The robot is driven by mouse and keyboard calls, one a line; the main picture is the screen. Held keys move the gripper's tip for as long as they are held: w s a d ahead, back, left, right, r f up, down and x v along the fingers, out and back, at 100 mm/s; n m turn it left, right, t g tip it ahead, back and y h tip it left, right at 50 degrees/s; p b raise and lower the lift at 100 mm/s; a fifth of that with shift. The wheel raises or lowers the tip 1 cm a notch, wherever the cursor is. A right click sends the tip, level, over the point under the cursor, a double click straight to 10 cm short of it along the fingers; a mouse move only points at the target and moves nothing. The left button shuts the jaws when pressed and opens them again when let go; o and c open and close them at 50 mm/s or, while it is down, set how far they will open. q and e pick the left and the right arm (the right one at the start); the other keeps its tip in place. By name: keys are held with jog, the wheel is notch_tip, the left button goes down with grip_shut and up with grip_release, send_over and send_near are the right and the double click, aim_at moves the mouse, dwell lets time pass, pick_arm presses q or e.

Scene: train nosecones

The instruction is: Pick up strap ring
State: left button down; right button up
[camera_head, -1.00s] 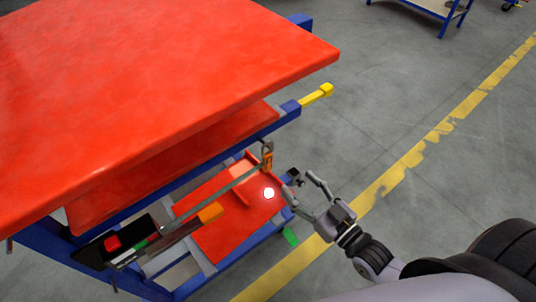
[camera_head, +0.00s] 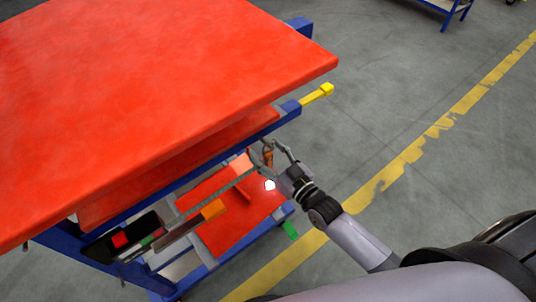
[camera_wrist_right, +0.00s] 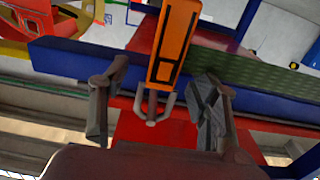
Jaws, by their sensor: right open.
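The strap ring (camera_wrist_right: 152,112) is a small grey metal loop at the end of an orange strap piece (camera_wrist_right: 172,45), seen in the right wrist view. In the head view the orange piece (camera_head: 267,158) shows as a small patch at the cart's right side, and the ring is hard to make out behind the fingers. My right gripper (camera_head: 270,153) is open. Its two fingers stand on either side of the ring and orange piece in the wrist view, with gaps on both sides. My left gripper is not in view.
A blue-framed cart with a large red top (camera_head: 150,90) overhangs the lower red shelf (camera_head: 232,222). A bright white round spot (camera_head: 269,185) shows near the gripper. A yellow-tipped bar (camera_head: 318,94) sticks out above the arm.

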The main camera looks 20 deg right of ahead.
jog(key=shift+c, duration=0.3)
jog(key=c, duration=1.3)
